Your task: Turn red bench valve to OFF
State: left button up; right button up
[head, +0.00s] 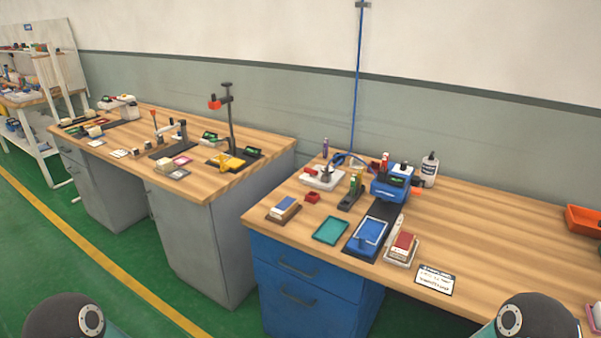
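No part is clearly readable as the red bench valve. A small white block with a red part (324,176) sits at the back left of the blue-drawer workbench (480,213), beside the end of a blue hose (356,95). It may be the valve, but it is too small to tell its handle position. Only rounded dark parts of my arms show at the bottom left and bottom right corners.
On the blue-drawer bench are a blue machine (391,187), a white bottle (430,169), a blue tray (368,236), a teal mat (331,230) and a label card (434,280). An orange bin (583,219) is at right. A gap separates the benches. Green floor is free at left.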

aim_at(311, 172)
jog(key=z, duration=0.15)
jog(key=i, duration=0.9)
jog(key=u, duration=0.1)
